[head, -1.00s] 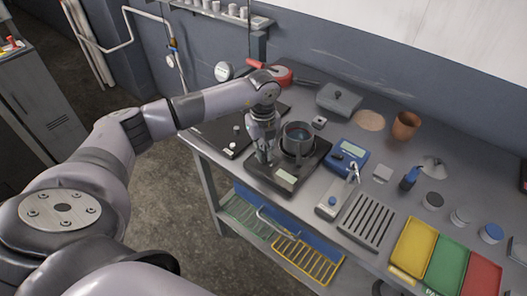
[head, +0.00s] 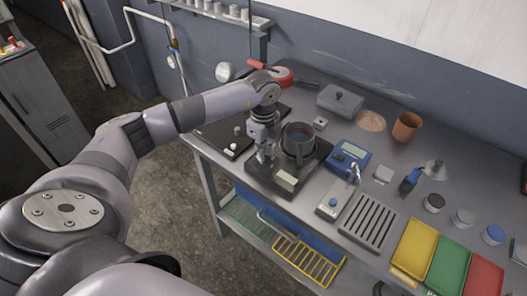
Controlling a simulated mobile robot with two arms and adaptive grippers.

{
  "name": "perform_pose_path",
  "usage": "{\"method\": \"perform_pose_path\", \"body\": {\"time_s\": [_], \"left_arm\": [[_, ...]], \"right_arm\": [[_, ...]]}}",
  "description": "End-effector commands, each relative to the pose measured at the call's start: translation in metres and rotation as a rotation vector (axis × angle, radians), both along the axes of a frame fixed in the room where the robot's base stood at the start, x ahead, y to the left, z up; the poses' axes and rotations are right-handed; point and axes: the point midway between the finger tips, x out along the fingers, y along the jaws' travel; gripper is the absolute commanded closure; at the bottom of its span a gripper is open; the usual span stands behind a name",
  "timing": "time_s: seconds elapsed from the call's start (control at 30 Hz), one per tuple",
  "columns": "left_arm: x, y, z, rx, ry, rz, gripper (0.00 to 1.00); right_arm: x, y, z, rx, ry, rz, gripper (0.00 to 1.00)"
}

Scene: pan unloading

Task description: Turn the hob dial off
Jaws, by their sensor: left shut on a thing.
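A black hob (head: 262,177) with a pale label on its front stands at the left part of the bench. A dark pot (head: 298,142) stands on it. My left gripper (head: 263,154) points down over the hob's left side, just left of the pot, and is shut. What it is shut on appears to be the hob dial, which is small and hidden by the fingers. I cannot read the dial's setting. My right gripper is not in view.
A black board (head: 218,132) with small pale pieces lies left of the hob. A blue scale (head: 348,157) and a slotted rack (head: 368,222) stand to the right.

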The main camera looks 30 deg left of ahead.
Motion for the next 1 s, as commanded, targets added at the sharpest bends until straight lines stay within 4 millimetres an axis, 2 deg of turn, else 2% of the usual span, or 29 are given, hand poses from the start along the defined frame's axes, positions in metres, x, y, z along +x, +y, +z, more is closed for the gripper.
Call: {"method": "perform_pose_path", "body": {"time_s": [0.27, 0.3, 0.6, 0.87, 1.0], "left_arm": [[0.0011, 0.0007, 0.0012, 0.001, -0.003, 0.004, 1.0], [0.0011, 0.0007, 0.0012, 0.001, -0.003, 0.004, 0.9], [0.0004, 0.0005, 0.0005, 0.0, -0.001, 0.002, 0.71], [0.0002, 0.0003, 0.0005, 0.0, -0.001, 0.001, 0.71], [0.0011, 0.0001, 0.0099, 0.0, -0.003, 0.001, 0.71]], "right_arm": [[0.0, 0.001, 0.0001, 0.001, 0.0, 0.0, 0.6], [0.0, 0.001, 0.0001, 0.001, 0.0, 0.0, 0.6], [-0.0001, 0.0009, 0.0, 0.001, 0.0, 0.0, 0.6], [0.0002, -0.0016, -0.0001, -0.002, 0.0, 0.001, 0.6], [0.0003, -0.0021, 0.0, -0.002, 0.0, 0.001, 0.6]]}}
